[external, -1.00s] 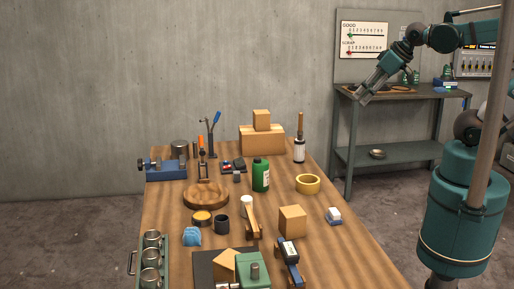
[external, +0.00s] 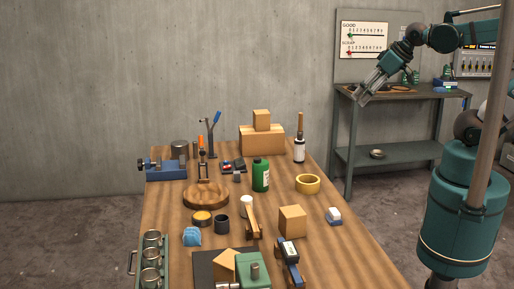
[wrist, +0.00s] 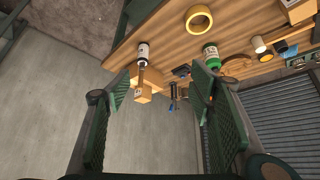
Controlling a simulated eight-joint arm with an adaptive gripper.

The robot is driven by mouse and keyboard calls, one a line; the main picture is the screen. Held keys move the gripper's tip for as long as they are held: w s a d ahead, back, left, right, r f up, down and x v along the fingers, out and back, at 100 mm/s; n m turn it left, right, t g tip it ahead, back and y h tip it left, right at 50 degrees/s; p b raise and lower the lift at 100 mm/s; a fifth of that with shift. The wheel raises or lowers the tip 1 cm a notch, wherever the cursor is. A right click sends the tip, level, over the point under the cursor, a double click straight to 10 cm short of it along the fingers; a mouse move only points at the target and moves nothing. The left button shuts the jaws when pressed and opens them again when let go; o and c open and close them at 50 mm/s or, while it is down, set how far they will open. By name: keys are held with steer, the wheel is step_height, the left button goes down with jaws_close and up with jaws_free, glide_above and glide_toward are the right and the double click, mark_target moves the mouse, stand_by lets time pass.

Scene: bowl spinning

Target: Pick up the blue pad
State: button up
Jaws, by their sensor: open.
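A small light-blue item (external: 192,236), which looks like the blue pad, sits on the near left part of the wooden table (external: 345,262), left of a dark cup. My gripper (external: 370,88) is raised high, beyond the table's right side, in front of the back bench and far from the pad. In the wrist view my gripper (wrist: 163,95) is open, with nothing between its green fingers.
A dark cup (external: 222,225) and a yellow-topped tin (external: 201,218) stand close to the pad.

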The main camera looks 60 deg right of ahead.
steer(key=shift+a, duration=0.1)
steer(key=n+g+b, duration=0.7)
steer(key=n, duration=0.2)
glide_above(334, 211)
steer(key=d, duration=0.1)
steer(key=f, duration=2.5)
steer(key=shift+w+f, duration=0.2)
steer(key=shift+f, duration=0.15)
steer(key=shift+s+a+f, duration=0.35)
steer(key=shift+a+f, duration=0.05)
steer(key=shift+f, duration=0.1)
steer(key=shift+f, duration=0.1)
steer(key=shift+f+b, duration=0.4)
steer(key=shift+f, duration=0.8)
steer(key=shift+f, duration=0.1)
steer(key=shift+w+f+b, duration=0.1)
steer(key=shift+f+b, duration=0.35)
steer(key=shift+f, duration=2.05)
